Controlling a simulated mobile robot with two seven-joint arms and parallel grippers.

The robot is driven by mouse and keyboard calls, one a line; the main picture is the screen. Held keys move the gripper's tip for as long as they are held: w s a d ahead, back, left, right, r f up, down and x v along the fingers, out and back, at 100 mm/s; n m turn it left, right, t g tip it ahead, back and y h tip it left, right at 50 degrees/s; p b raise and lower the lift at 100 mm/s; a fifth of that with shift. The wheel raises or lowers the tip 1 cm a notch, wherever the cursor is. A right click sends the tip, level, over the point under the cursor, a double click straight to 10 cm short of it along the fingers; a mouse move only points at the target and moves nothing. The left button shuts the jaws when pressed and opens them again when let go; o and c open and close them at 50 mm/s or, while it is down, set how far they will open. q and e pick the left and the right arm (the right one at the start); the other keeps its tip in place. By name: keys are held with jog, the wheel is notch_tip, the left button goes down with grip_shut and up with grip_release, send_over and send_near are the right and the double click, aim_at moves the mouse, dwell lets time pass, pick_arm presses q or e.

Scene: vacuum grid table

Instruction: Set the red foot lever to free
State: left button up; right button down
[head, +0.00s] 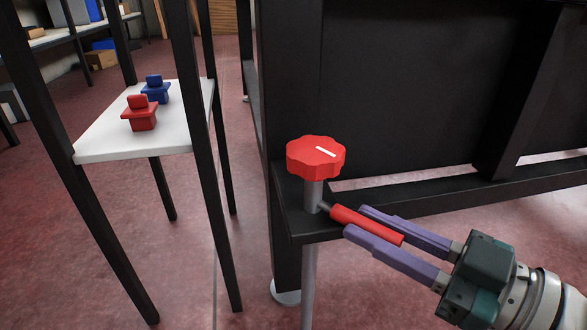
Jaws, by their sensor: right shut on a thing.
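The red foot lever (340,214) is a short red bar on a grey shaft, below a red knob (314,158) with a white mark. It sticks out to the right and slightly toward me from the post. My right gripper (360,221) comes in from the lower right with its two purple fingers along both sides of the lever, shut on it. The lever's free end (396,239) shows between the fingers. My left gripper is not in view.
The knob's post stands on a black bracket (288,205) at the corner of the dark table frame (410,85). A white shelf (95,148) at left holds a red part (141,114) and a blue part (156,90). Black uprights stand around it. Red floor lies open below.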

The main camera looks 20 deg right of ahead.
jog(key=shift+f, duration=0.1)
jog(key=c, duration=0.8)
grip_release()
jog(key=shift+o, duration=0.2)
jog(key=shift+s+d+p, duration=0.25)
jog(key=shift+s+p, duration=0.05)
jog(key=p+v, duration=0.3)
jog(key=v, duration=0.6)
